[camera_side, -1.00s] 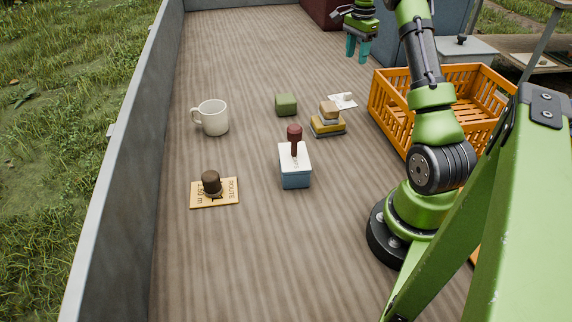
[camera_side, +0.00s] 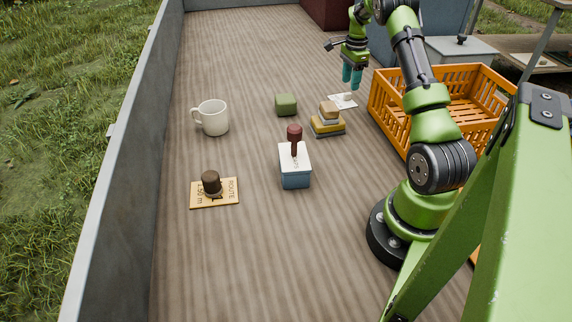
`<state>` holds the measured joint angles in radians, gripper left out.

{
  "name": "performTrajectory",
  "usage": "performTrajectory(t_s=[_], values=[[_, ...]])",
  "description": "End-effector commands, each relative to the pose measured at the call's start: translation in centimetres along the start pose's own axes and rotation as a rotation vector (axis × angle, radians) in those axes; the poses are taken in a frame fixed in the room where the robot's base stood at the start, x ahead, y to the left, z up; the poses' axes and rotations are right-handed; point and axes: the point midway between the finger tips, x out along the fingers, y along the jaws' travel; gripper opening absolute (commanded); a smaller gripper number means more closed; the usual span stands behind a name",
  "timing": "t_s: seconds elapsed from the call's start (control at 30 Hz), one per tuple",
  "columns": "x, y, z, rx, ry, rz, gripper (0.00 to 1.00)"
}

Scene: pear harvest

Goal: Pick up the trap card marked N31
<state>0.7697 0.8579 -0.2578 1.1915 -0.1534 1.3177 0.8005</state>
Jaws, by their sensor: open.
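A small white card (camera_side: 335,102) with a pale knob on it lies flat on the wooden bed, left of the orange crate. Its marking is too small to read, so I cannot tell if it says N31. My gripper (camera_side: 351,84) points down with teal fingers just above and behind this card, open and empty. A tan card (camera_side: 228,200) with a dark brown knob lies at the front left; its print reads ROUTE and 150 m.
An orange crate (camera_side: 388,113) stands right of the white card. A stack of small blocks (camera_side: 328,126), a green block (camera_side: 286,105), a blue box with a white top and red-handled knob (camera_side: 295,179), and a white mug (camera_side: 214,118) stand nearby. The bed's front is clear.

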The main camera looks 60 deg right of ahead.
Motion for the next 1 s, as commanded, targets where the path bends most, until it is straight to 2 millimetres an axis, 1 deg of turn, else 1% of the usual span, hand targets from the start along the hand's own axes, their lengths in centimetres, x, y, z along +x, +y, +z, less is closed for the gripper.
performTrajectory(t_s=[0.33, 0.43, 0.63, 0.67, 0.93, 0.97, 1.0], values=[[4.5, -0.2, 0.0, 0.002, -0.001, 0.002, 0.47], [5.2, -0.2, 0.1, 0.001, 0.0, 0.001, 0.47], [5.2, -0.3, 0.1, 0.001, 0.0, 0.0, 0.47], [5.2, -0.3, 0.1, 0.0, 0.0, 0.0, 0.45], [5.2, -0.3, 0.1, 0.0, 0.0, 0.0, 0.04], [5.2, -0.3, 0.1, 0.0, 0.0, 0.0, 0.0], [5.2, -0.3, 0.1, 0.0, 0.0, 0.0, 0.0]])
